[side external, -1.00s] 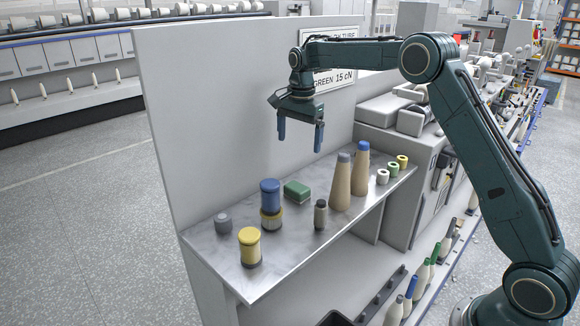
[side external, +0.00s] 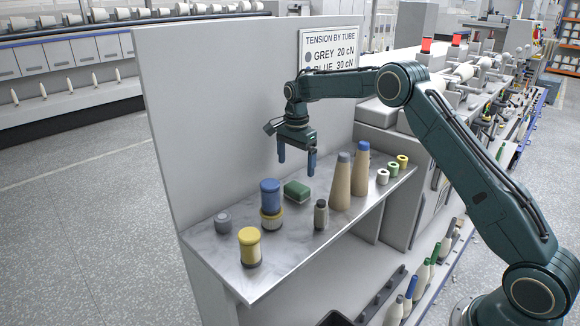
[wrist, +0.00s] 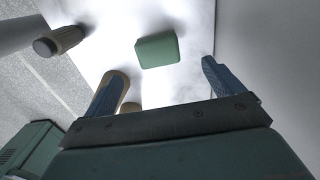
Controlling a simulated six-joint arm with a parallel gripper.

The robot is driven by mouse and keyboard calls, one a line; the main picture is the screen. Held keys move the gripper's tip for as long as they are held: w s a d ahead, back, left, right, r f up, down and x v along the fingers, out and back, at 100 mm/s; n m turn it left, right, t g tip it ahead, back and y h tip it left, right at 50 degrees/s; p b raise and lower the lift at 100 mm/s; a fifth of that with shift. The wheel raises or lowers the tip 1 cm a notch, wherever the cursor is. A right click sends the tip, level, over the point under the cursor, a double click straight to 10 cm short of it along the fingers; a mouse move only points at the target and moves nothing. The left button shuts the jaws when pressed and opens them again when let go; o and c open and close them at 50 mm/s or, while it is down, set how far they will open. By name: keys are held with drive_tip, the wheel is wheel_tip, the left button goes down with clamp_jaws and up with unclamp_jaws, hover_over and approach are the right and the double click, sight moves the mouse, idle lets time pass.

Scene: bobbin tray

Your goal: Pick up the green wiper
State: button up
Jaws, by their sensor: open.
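The green wiper (side external: 297,191) is a small green block lying on the grey metal shelf (side external: 225,254), near the back panel. It also shows in the wrist view (wrist: 158,50), ahead of the fingers. My gripper (side external: 297,168) has two blue fingers pointing down, apart and empty. It hangs above the wiper and does not touch it. In the wrist view the fingers (wrist: 160,85) stand wide apart with the wiper seen beyond the gap.
A blue-and-yellow bobbin stack (side external: 270,197) stands left of the wiper. A small dark bottle (side external: 320,214) and two tall tan cones (side external: 341,186) stand to its right. A yellow bobbin (side external: 250,247) is near the front edge. The tension sign (side external: 330,50) hangs on the back panel.

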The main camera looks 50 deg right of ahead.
sight(297, 186)
drive_tip(key=shift+f, duration=2.05)
drive_tip(key=shift+s+d+f, duration=0.1)
drive_tip(key=shift+f, duration=1.2)
drive_tip(key=shift+s+d+f, duration=0.1)
drive_tip(key=shift+f, duration=1.2)
drive_tip(key=c, duration=1.1)
